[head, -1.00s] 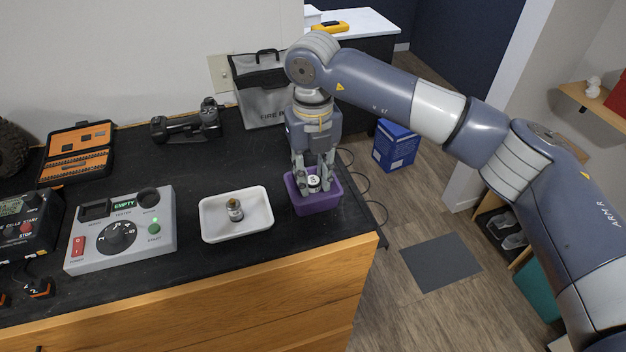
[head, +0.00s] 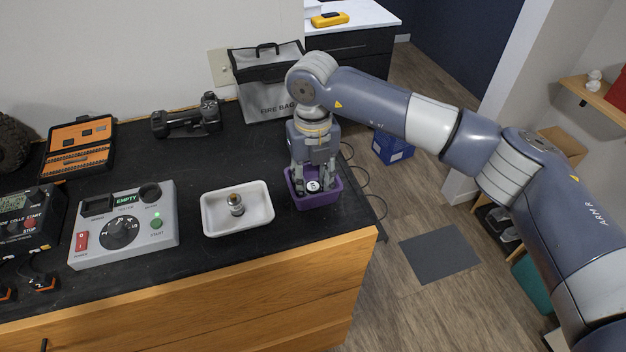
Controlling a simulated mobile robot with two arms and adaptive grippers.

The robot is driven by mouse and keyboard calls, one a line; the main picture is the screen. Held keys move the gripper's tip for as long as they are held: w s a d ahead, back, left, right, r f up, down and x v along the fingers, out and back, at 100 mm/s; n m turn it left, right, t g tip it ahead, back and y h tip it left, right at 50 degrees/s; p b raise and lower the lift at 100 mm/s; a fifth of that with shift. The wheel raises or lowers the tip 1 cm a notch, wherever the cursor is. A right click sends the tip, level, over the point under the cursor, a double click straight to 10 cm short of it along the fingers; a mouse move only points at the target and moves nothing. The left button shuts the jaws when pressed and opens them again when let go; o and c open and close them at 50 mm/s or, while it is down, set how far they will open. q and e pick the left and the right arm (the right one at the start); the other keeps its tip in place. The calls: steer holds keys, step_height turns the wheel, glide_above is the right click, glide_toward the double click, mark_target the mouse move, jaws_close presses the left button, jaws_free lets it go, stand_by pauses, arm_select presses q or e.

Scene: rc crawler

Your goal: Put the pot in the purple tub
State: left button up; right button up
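The purple tub (head: 318,201) stands near the right front corner of the black worktop. A small pot with a round white, marked top (head: 312,186) is inside the tub. My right gripper (head: 313,181) reaches straight down into the tub, with its fingers spread on either side of the pot and apart from it as far as I can see. The fingertips are partly hidden by the tub wall. My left gripper is not in view.
A white tray (head: 210,217) left of the tub holds a small metal cylinder (head: 235,205) with a brass-coloured top. A grey tester (head: 160,247) stands further left. A grey fire bag (head: 266,101) stands behind the tub. The worktop's right edge is close to the tub.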

mark_target(313, 186)
step_height(313, 186, up, 12)
steer(key=b, duration=0.4)
steer(key=shift+r+b, duration=0.15)
steer(key=shift+b, duration=0.25)
